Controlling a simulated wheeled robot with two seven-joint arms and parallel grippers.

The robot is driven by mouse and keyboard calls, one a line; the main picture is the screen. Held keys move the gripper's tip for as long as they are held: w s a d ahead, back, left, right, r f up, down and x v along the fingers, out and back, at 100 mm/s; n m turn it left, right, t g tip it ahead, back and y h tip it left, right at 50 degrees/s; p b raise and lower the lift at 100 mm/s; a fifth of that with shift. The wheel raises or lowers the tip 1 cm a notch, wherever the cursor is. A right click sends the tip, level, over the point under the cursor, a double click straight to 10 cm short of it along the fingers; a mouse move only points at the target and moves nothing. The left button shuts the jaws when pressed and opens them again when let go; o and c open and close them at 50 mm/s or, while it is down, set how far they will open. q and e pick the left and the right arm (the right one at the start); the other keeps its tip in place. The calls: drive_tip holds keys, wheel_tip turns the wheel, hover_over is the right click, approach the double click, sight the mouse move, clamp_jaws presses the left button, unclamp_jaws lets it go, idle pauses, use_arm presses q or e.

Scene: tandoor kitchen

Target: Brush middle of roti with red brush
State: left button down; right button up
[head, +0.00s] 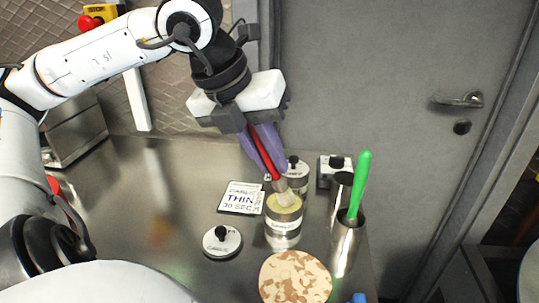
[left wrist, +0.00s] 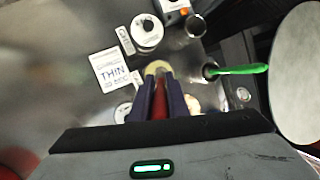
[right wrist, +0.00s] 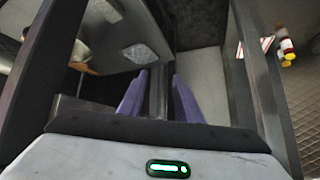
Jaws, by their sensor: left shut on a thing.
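My left gripper (head: 272,163) is shut on the red brush (head: 264,158), which tilts down to the right. Its pale bristles (head: 283,197) are at the mouth of a metal jar (head: 282,238) with yellowish contents; how deep they dip I cannot tell. In the left wrist view the red handle (left wrist: 159,105) shows between the purple fingers. The roti (head: 295,278), round and pale with brown patches, lies in front of the jar, cut off at the bottom edge. My right gripper (right wrist: 161,75) is open and empty, seen only in the right wrist view.
A green-handled tool (head: 361,182) stands in a metal cup (head: 345,248) right of the jar. A black-knobbed lid (head: 222,241) and a THIN card (head: 241,197) lie left of it. More small containers stand behind. The steel counter (head: 150,220) is clear at left.

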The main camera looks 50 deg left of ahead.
use_arm(q)
drive_tip(key=shift+f, duration=0.1)
use_arm(e)
drive_tip(key=shift+f, duration=0.35)
idle(0.6)
